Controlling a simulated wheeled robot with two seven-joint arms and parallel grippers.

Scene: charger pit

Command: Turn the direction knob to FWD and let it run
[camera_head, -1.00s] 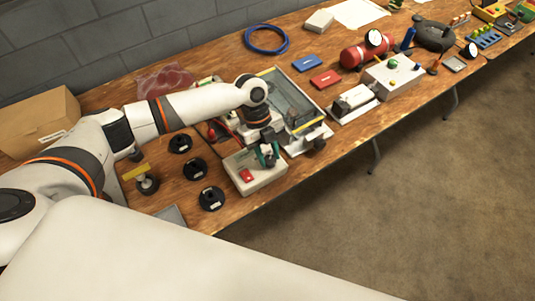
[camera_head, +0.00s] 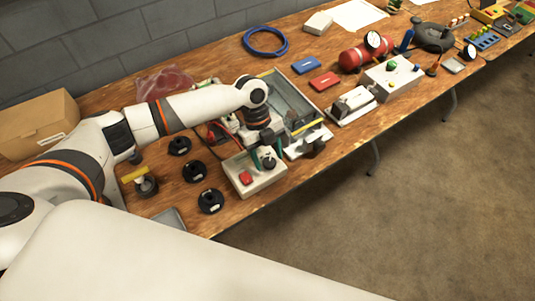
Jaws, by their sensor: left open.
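A light grey control box (camera_head: 247,184) with a red button (camera_head: 246,178) stands at the table's front edge. Its dark direction knob (camera_head: 269,163) is on the box's right part; its setting and the FWD label are too small to read. My left gripper (camera_head: 268,155) is open at the knob, with green-tipped fingers beside it; I cannot tell whether they touch it. A small conveyor (camera_head: 294,99) with a dark belt and a yellow edge stands just behind the box, partly hidden by my left arm. My right gripper is not in view.
Several black round parts (camera_head: 195,170) lie left of the box. A cardboard box (camera_head: 38,122) stands at the far left. A white device (camera_head: 352,103), blue box (camera_head: 306,65), red box (camera_head: 324,81) and red cylinder (camera_head: 366,52) are to the right. The table's front edge is close.

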